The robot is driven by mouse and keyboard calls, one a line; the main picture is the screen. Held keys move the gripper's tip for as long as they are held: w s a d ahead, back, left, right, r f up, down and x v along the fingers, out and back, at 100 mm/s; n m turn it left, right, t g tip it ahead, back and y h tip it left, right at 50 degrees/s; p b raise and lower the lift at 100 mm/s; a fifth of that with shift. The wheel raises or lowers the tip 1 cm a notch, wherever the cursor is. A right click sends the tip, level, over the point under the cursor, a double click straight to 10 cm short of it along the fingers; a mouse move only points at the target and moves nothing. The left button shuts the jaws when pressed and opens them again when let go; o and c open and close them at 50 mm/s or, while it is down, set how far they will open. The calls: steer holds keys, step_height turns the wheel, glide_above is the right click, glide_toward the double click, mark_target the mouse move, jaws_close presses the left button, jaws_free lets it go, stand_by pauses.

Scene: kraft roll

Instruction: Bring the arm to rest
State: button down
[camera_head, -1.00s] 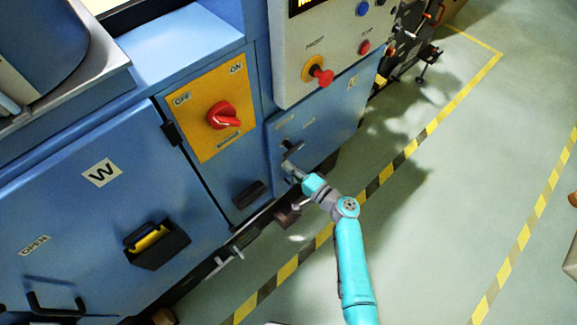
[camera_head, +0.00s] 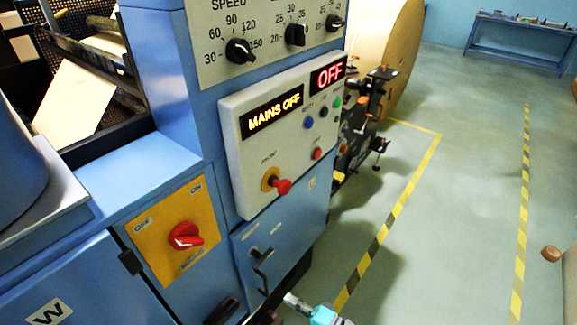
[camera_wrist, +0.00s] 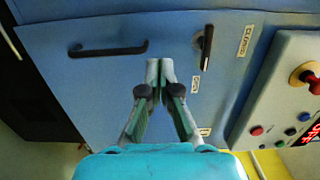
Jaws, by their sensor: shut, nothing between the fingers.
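My gripper (camera_wrist: 160,72) is shut and empty in the wrist view, its two fingertips close together in front of a blue cabinet door (camera_wrist: 110,85). The door has a black bar handle (camera_wrist: 108,50) and a black latch lever (camera_wrist: 205,52). In the head view only a small teal part of my arm (camera_head: 323,316) shows at the bottom edge, beside the lower blue cabinet (camera_head: 285,235) with its black handle. The rest of my arm is out of that view.
A panel reads MAINS OFF (camera_head: 275,112) and carries a red knob (camera_head: 281,186). A red rotary switch (camera_head: 186,235) sits on a yellow plate. A large kraft roll (camera_head: 402,60) stands at the back. Open green floor (camera_head: 460,200) lies right, with yellow-black tape lines.

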steer(key=s+d+f+h, duration=0.3)
steer(key=s+f+h, duration=0.15)
steer(key=s, duration=0.45)
steer(key=s+d+f+h, duration=0.3)
steer(key=s+d+f, duration=0.15)
steer(key=s, duration=0.45)
steer(key=s+d+r+n+t+h, duration=0.1)
steer(key=s+d+r+h, duration=0.4)
steer(key=s, duration=0.5)
steer(key=s+d+r+n+t+h, duration=0.1)
steer(key=s+r, duration=0.4)
steer(key=r, duration=0.6)
steer(key=s+d+r+n+t+h, duration=0.1)
steer(key=s+d+r+n+t, duration=0.2)
steer(key=r, duration=0.8)
steer(key=shift+s+d+r+n, duration=0.3)
steer(key=shift+s+d+n, duration=0.3)
steer(key=shift+s+n, duration=0.3)
steer(key=shift+s+h, duration=0.1)
steer(key=shift+h, duration=0.15)
